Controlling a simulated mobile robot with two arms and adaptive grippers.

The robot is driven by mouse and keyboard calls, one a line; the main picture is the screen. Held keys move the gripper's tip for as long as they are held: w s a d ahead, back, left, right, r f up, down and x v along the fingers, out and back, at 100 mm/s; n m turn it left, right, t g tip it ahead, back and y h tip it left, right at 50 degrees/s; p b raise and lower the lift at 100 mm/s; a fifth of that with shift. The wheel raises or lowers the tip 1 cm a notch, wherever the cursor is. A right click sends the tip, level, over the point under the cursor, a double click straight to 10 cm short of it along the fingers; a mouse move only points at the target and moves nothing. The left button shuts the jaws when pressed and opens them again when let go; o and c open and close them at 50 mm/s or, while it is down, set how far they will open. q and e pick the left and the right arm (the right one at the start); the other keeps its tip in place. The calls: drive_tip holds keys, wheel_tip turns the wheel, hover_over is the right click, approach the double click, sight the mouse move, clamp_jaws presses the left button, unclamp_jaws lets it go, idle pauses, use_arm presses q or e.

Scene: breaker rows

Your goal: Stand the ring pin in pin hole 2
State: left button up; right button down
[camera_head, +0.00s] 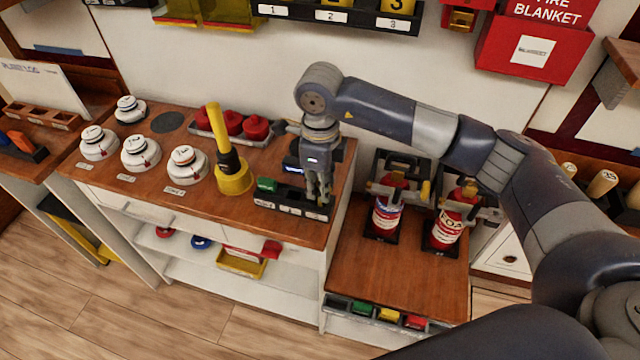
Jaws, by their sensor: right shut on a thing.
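My right gripper (319,195) points down at the right end of the shelf top, over a low black holder (290,207) with small white labels along its front. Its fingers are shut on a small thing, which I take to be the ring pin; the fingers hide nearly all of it. I cannot tell whether its lower end is in the holder or above it. The holder's holes are too small and too covered to make out, so I cannot pick out pin hole 2. My left gripper is not in view.
Two extinguishers (386,214) (450,226) stand on the lower wooden top, which has bare room in front.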

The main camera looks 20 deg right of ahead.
drive_tip(key=shift+f, duration=0.15)
drive_tip(key=c, duration=2)
unclamp_jaws()
drive_tip(key=o, duration=0.5)
wheel_tip(320, 180, up, 12)
